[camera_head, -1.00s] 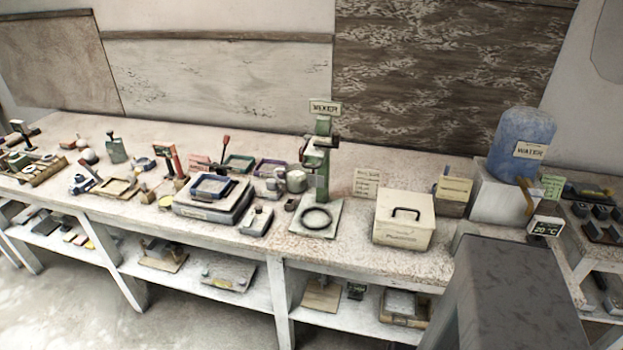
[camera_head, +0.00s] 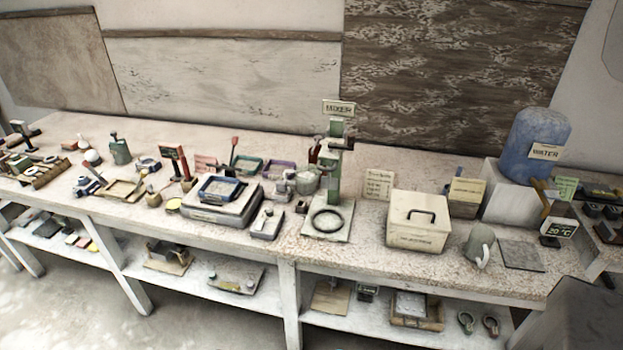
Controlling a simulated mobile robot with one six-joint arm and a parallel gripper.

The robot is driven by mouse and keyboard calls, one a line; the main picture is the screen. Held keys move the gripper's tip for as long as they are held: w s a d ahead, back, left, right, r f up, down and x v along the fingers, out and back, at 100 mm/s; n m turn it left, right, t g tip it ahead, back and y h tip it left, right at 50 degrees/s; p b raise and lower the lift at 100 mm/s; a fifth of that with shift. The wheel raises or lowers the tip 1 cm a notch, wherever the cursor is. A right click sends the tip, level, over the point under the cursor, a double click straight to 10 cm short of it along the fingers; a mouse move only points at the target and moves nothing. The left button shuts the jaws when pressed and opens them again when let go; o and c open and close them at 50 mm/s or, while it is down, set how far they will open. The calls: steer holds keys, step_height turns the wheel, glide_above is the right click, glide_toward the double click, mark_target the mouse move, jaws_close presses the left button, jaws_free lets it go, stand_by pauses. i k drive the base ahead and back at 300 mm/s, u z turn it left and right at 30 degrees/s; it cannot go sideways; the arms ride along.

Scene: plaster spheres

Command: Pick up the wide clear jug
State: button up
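A squat grey, somewhat see-through jug (camera_head: 478,245) with a pale handle stands upright on the right part of the bench (camera_head: 370,262). It is right of the cream lidded box and left of a flat grey plate (camera_head: 521,254). It may be the wide clear jug, but I cannot be sure. Several small greyish vessels (camera_head: 306,182) stand left of the green mixer and are too small to tell apart. My gripper is not in view.
The mixer (camera_head: 335,165) stands mid-bench, left of the cream box (camera_head: 417,222). A blue water container (camera_head: 536,145) sits on a white block behind the jug. A small temperature display (camera_head: 559,230) stands right of the plate. A dark grey block, probably mine, fills the lower right corner.

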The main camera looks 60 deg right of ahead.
mark_target(300, 179)
steer(key=u, duration=0.05)
steer(key=i, duration=0.95)
